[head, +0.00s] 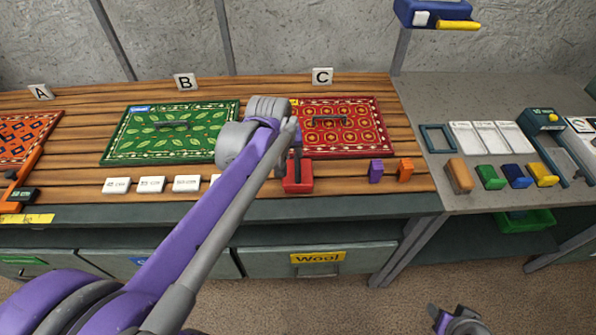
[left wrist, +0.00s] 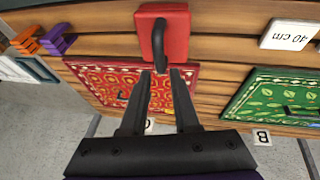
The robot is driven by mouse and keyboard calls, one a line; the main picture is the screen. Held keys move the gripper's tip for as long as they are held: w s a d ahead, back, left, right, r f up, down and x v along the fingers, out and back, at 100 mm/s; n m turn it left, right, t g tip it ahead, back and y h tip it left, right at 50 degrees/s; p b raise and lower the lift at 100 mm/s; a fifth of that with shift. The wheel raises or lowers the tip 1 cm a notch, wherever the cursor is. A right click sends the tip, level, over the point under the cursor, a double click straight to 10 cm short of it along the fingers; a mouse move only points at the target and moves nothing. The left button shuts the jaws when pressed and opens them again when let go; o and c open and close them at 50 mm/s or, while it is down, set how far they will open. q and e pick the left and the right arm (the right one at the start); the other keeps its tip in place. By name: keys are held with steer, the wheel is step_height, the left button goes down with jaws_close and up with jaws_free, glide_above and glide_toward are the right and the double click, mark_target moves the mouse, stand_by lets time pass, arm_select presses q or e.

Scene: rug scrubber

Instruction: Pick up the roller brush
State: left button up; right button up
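A red block-shaped tool with a black handle (head: 298,180) stands at the front edge of the wooden table; I cannot tell for sure that it is the roller brush. In the left wrist view the red tool (left wrist: 174,32) is at the top, its curved black handle reaching toward my fingertips. My left gripper (left wrist: 165,73) is open, its two dark fingers pointing at the tool with the handle's end close to the gap. Contact is unclear. In the head view my left arm partly covers that gripper. My right gripper (head: 456,316) is low at the bottom edge, partly cut off.
Red (head: 368,142), green (head: 120,148) and orange (head: 22,128) rug panels lie on the wooden table. Purple (head: 376,171) and orange (head: 405,170) pieces stand right of the red tool. White cards (head: 151,185) line the front. A grey table (head: 450,204) holds several coloured tools.

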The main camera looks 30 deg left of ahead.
mark_target(297, 160)
arm_select(q)
steer(key=x, duration=0.7)
steer(key=shift+f, duration=0.35)
steer(key=shift+d, duration=0.1)
jaws_close()
stand_by(1.0)
